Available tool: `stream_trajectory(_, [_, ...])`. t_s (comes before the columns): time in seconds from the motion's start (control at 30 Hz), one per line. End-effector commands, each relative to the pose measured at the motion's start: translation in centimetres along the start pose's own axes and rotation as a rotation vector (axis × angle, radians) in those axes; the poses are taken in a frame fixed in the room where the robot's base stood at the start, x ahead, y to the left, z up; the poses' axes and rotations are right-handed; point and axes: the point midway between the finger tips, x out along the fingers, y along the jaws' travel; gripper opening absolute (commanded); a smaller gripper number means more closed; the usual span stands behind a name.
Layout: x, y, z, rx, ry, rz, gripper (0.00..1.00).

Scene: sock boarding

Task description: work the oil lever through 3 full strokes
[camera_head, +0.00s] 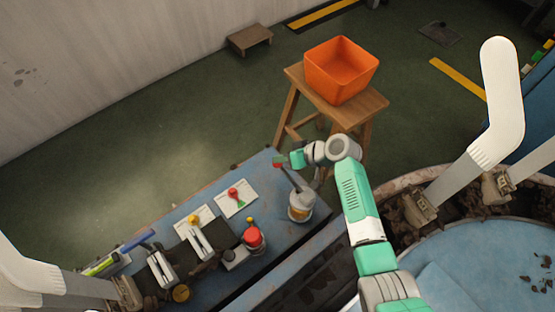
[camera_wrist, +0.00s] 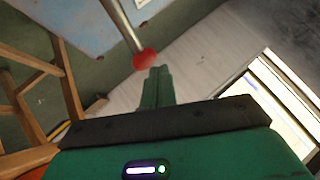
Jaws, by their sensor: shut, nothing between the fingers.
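The oil lever (camera_head: 289,178) is a thin rod that rises at a tilt from an oil pot (camera_head: 301,208) with a pale body and amber band, at the right end of the blue bench. Its red ball knob (camera_wrist: 145,58) shows in the wrist view, with the metal rod (camera_wrist: 124,22) running up and left. My gripper (camera_head: 284,160) is shut and empty, its green fingers (camera_wrist: 157,84) together. The fingertips are right by the knob; I cannot tell whether they touch it. The pot's base is partly hard to make out.
A red-topped container (camera_head: 253,238) and white cards with red (camera_head: 236,205) and yellow knobs stand left on the blue bench (camera_head: 200,292). An orange bin (camera_head: 340,68) sits on a wooden stool (camera_head: 368,108) behind my gripper. White sock forms (camera_head: 500,95) stand at right.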

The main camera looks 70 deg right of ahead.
Motion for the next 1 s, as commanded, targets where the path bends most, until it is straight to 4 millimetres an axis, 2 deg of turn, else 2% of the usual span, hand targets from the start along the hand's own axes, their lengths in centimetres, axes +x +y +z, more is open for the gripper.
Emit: stream_trajectory(1.0, [0.88,0.68,0.66,0.0,0.0,0.0,0.0])
